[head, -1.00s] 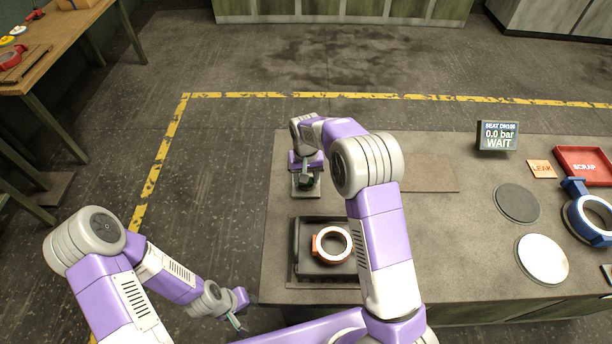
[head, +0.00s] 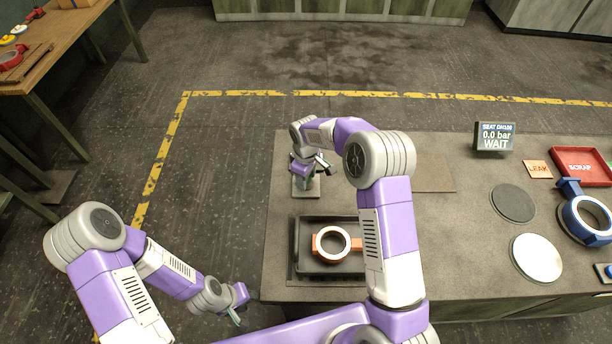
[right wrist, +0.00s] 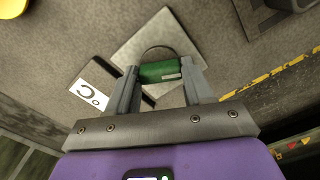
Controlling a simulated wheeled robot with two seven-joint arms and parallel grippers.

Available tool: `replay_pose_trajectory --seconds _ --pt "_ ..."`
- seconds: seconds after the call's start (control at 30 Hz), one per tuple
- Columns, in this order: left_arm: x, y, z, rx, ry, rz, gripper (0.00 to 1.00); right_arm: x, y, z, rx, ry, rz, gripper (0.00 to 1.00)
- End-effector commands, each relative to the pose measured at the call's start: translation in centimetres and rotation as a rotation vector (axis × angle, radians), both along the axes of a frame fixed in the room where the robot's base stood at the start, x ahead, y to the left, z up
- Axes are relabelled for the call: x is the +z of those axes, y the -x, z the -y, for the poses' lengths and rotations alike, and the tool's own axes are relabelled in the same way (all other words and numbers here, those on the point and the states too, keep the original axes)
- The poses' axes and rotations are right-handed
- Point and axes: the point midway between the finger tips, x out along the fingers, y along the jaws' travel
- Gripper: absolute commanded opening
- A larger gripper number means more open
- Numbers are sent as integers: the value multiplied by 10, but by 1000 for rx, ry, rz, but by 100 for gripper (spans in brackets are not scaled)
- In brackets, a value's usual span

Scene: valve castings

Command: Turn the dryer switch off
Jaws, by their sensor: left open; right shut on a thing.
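My right gripper (head: 318,170) is at the grey square plate (head: 301,193) at the bench's far left corner. In the right wrist view, my right gripper (right wrist: 161,74) is shut on a green handle (right wrist: 160,71), apparently the dryer switch, with one finger at each end. The grey plate (right wrist: 150,38) lies beneath it, and a curved dark line shows just past the handle. A white label (right wrist: 91,98) with a dark curved mark and small ring lies beside the plate. My left gripper (head: 238,318) is open and empty, off the bench's left edge.
A black tray (head: 299,265) holds an orange ring-shaped casting (head: 317,244). To the right are two round plates, a blue ring clamp (head: 571,204) and a red scrap tray (head: 560,160).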

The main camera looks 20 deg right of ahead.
Motion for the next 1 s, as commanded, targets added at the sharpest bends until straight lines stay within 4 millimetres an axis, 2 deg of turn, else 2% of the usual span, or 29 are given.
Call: replay_pose_trajectory --seconds 0.5,1.0 --pt "10 0 0 0 0 0 43 1 0 0 402 -1 2 21" --pt "12 0 0 0 0 0 43 1 -1 0 524 0 3 21"
